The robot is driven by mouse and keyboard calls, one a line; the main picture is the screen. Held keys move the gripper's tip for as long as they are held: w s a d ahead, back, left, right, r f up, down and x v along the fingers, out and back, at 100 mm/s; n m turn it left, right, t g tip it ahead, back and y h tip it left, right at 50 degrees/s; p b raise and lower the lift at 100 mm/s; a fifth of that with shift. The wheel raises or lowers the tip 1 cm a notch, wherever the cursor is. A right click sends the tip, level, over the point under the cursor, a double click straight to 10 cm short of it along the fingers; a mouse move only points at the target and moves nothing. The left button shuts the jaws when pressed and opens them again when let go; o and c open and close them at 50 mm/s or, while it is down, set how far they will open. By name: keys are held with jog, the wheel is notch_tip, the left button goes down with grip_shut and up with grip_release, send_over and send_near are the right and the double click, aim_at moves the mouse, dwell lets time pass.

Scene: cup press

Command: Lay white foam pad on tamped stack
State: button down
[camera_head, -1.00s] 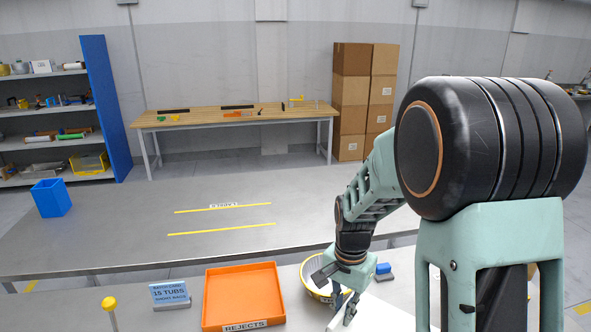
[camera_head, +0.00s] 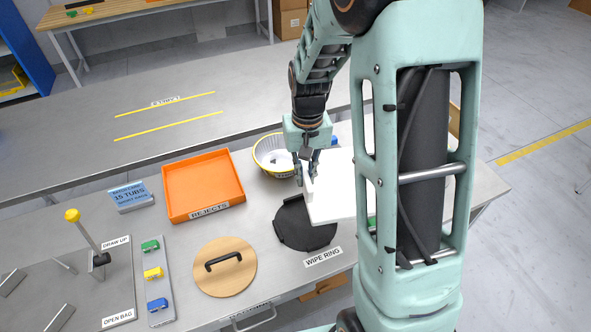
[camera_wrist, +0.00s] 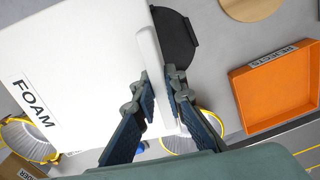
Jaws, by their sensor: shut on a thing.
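My gripper (camera_head: 307,184) is shut on a thin white piece, the foam pad (camera_head: 310,187). In the wrist view the pad (camera_wrist: 150,65) is seen edge-on as a long white strip between my fingers (camera_wrist: 160,95). It is over the left edge of a broad white surface (camera_head: 338,200), labelled FOAM in the wrist view (camera_wrist: 80,60). I cannot tell whether the pad touches that surface. A yellow-rimmed tub (camera_head: 258,162) stands just behind my gripper, with its inside partly hidden. I cannot make out a tamped stack.
An orange REJECTS tray (camera_head: 200,185) lies to the left. A black round piece (camera_head: 302,228) sits by the WIPE RING label (camera_head: 323,257). A wooden disc with a black handle (camera_head: 225,280) is in front. My arm hides the right part of the table.

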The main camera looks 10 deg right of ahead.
jog(key=s+a+f+m+b, duration=0.1)
jog(key=a+f+m+b, duration=0.2)
jog(key=m, duration=1.3)
jog(key=a+b, duration=0.2)
jog(key=b, duration=0.1)
jog(key=shift+a+f, duration=0.4)
jog(key=shift+w, duration=0.1)
